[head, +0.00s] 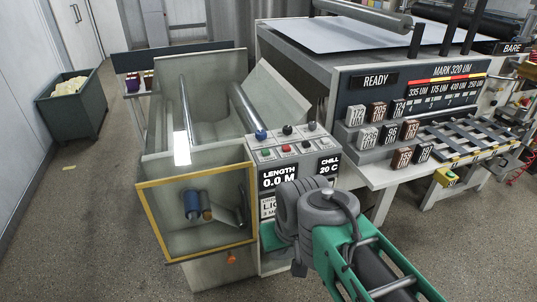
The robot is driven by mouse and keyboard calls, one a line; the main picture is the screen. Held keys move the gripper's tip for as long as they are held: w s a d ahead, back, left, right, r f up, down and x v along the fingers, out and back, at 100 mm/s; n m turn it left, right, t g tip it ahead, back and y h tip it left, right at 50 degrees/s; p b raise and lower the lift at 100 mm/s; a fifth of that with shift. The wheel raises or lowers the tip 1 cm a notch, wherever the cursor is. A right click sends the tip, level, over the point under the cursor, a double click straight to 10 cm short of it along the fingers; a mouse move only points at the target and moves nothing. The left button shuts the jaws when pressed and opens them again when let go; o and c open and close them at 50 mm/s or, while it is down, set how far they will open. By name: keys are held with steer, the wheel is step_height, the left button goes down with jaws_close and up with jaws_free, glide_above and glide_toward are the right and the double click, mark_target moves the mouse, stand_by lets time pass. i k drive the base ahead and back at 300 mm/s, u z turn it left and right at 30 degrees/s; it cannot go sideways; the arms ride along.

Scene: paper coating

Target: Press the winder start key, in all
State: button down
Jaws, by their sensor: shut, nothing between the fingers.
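The winder's control panel (293,142) is a light sloped top at the middle, with small coloured keys and knobs. A green key (267,154) sits at its front left and a red key (285,148) beside it. A blue knob (261,134) stands at its back left. Key labels are too small to read, so I cannot tell which is the start key. A display (279,177) on the panel's front reads LENGTH 0.0 M. My arm reaches in from the lower right, its grey joint in front of the cabinet. My gripper does not show; the arm hides its end.
A yellow-framed window (197,252) fronts the winder, left of the panel. A READY sign (376,80) and several marked blocks (379,110) are on the machine at right. A green-grey bin (72,105) stands at far left. The floor between is clear.

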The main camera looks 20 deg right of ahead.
mark_target(264, 152)
steer(key=u, duration=0.65)
steer(key=i, duration=0.8)
steer(key=z, duration=0.05)
